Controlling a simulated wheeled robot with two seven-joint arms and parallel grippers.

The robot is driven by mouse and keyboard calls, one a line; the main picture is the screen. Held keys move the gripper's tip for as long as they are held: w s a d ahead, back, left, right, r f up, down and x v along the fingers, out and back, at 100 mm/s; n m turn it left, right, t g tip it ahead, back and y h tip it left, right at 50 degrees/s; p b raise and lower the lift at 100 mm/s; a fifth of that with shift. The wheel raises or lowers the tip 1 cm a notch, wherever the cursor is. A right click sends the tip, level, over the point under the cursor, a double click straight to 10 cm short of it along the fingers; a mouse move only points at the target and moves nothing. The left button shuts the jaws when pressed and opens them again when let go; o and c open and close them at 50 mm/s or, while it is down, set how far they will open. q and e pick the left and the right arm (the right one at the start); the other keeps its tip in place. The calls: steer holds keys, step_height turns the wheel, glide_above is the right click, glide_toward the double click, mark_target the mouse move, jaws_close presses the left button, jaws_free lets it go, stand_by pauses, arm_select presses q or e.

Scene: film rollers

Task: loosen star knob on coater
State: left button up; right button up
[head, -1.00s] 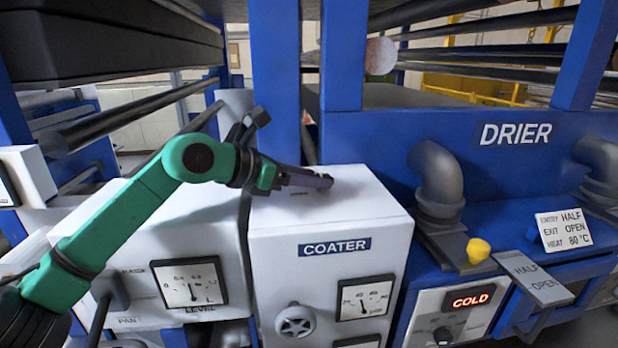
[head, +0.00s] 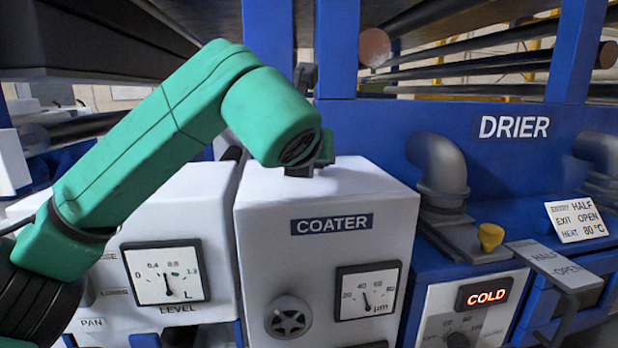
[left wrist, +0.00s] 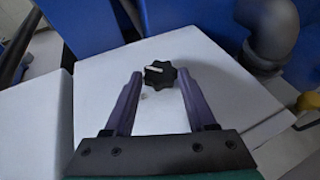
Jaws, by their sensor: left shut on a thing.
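The black star knob (left wrist: 160,74) with a pale pointer mark sits on the white top of the coater, seen in the left wrist view. My left gripper (left wrist: 160,78) has its two purple fingers on either side of the knob and is shut on it. In the head view the coater (head: 325,265) stands in the middle with its label, dial and handwheel. My green left arm reaches over its top there and hides the knob and fingers. My right gripper is not in view.
A blue post (head: 336,50) and the blue drier housing (head: 470,150) stand close behind the coater. A grey elbow pipe (head: 440,170) and a yellow knob (head: 490,237) are to the right. A white level box (head: 165,240) stands on the left.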

arm_select(q)
steer(key=shift+d+f+n+y+b, duration=0.15)
steer(key=shift+d+n+y+b, duration=0.2)
steer(key=shift+n+y, duration=0.65)
jaws_close()
steer(key=shift+d+n+y, duration=0.1)
steer(key=shift+n+y, duration=0.3)
steer(key=shift+y, duration=0.3)
jaws_free()
steer(key=shift+d+r+n+y+p, duration=0.2)
steer(key=shift+n+y+p, duration=0.15)
steer(key=shift+n+y, duration=0.6)
steer(key=n+g+y+p, duration=0.1)
steer(key=n+y+p, duration=0.2)
steer(key=shift+w+d+r+g+y, duration=0.2)
steer(key=shift+d+g+y, duration=0.05)
steer(key=shift+d+g, duration=0.15)
jaws_close()
steer(key=shift+w+d+f+n+g+y+p, duration=0.1)
steer(key=shift+n+g+y+p, duration=0.3)
steer(key=shift+n+y+p, duration=0.65)
steer(key=shift+f+p, duration=0.15)
steer(key=shift+p, duration=0.35)
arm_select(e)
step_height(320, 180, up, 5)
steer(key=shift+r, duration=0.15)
arm_select(q)
steer(key=shift+f+g, duration=0.1)
steer(key=shift+g, duration=0.2)
